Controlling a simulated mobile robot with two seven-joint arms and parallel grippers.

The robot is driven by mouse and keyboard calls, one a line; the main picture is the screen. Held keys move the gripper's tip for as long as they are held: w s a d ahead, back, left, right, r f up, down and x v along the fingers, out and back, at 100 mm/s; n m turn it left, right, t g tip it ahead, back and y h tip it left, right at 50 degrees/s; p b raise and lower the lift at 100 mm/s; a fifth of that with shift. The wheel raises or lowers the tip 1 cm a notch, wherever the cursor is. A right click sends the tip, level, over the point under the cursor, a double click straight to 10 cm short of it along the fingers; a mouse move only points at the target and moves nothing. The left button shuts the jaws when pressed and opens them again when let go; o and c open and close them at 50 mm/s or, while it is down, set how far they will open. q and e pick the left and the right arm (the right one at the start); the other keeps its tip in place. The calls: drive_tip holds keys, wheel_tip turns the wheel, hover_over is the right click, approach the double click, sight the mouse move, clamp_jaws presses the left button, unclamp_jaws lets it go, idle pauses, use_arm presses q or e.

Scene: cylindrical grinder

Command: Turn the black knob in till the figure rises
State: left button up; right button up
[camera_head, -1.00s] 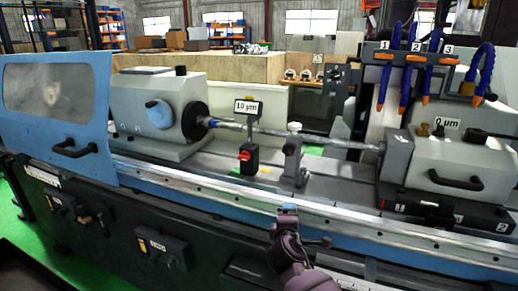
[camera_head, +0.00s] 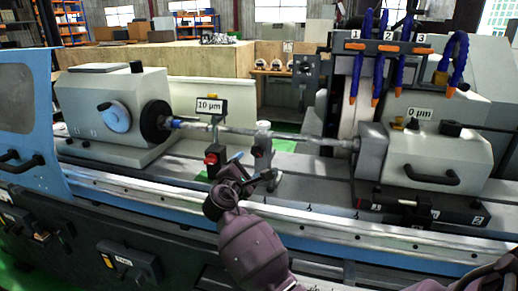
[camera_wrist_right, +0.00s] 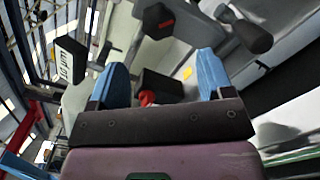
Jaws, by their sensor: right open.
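My right gripper (camera_head: 254,171) is in front of the slim upright support (camera_head: 263,150) and the small stand. In the right wrist view my right gripper (camera_wrist_right: 163,70) is open, its blue fingers apart with nothing clasped. A six-sided black knob (camera_wrist_right: 158,19) with a red mark lies beyond the fingertips, and a black cylindrical handle (camera_wrist_right: 247,32) is at upper right. I cannot tell which is the task's knob. The stand's black box (camera_wrist_right: 160,84) with a red knob shows between the fingers. Its sign (camera_head: 209,106) reads 10 µm; another sign (camera_head: 421,114) reads 0 µm. My left gripper is out of view.
A long shaft (camera_head: 260,136) runs from the left headstock (camera_head: 90,117) to the right tailstock block (camera_head: 440,150). Blue coolant hoses (camera_head: 378,65) hang above at right. The blue door (camera_head: 25,130) is at far left. The front rail (camera_head: 150,195) runs below the work area.

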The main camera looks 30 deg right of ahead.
sight(256, 153)
drive_tip(key=x, duration=1)
drive_tip(key=shift+w+d, duration=0.1)
drive_tip(key=shift+w, duration=0.1)
drive_tip(key=c, duration=0.9)
